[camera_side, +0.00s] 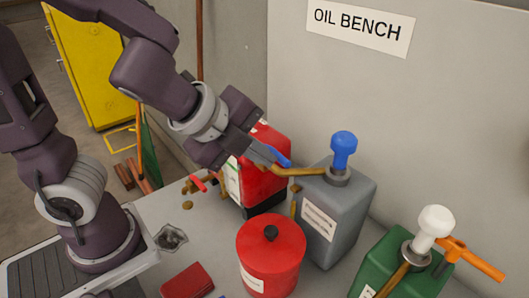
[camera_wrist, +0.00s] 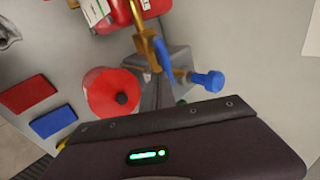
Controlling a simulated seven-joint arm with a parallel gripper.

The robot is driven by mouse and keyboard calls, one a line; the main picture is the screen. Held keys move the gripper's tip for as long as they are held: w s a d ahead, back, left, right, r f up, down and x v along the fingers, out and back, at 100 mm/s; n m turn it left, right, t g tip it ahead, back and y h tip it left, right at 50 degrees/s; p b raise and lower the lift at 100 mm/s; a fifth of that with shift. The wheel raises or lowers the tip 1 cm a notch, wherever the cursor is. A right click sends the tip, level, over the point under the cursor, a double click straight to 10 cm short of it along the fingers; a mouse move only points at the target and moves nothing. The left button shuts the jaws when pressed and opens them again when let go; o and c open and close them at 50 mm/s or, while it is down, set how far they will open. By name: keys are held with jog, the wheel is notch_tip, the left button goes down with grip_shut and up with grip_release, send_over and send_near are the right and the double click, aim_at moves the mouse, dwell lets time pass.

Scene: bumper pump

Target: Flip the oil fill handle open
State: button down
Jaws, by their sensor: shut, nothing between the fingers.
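A blue lever (camera_side: 278,156) shows beside my gripper, near the brass spout (camera_side: 298,171) of the grey can (camera_side: 345,225). In the wrist view the blue lever (camera_wrist: 163,54) runs down from a brass fitting (camera_wrist: 146,34). The grey can has an upright blue knob (camera_side: 343,147) on top. My gripper (camera_side: 268,160) is shut and empty, its tips close to the lever and the spout; I cannot tell whether they touch. An orange handle (camera_side: 473,259) juts right from the white-knobbed pump (camera_side: 434,222) on the green can (camera_side: 398,262). No label names the oil fill handle.
A red container (camera_side: 265,180) stands behind my gripper. A round red can (camera_side: 270,257) with a black knob stands in front. A red block (camera_side: 187,281) and a blue block (camera_wrist: 53,121) lie on the bench. A wall with an "OIL BENCH" sign (camera_side: 360,28) rises behind.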

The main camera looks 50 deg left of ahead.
jog(key=shift+w, duration=0.25)
jog(key=shift+w+d+f, duration=0.1)
jog(key=shift+w+d, duration=0.1)
jog(key=shift+w, duration=0.35)
jog(key=shift+s, duration=0.1)
jog(key=s+d+f+v, duration=0.1)
jog(key=s+v, duration=0.1)
jog(key=v, duration=1.1)
jog(key=s+a+f+n+g, duration=0.2)
jog(key=s+a+f+n, duration=0.2)
jog(key=n, duration=1.5)
jog(key=a, duration=0.3)
jog(key=shift+f+g+y, duration=0.2)
jog(key=shift+g+y, duration=0.1)
jog(key=shift+y, duration=0.1)
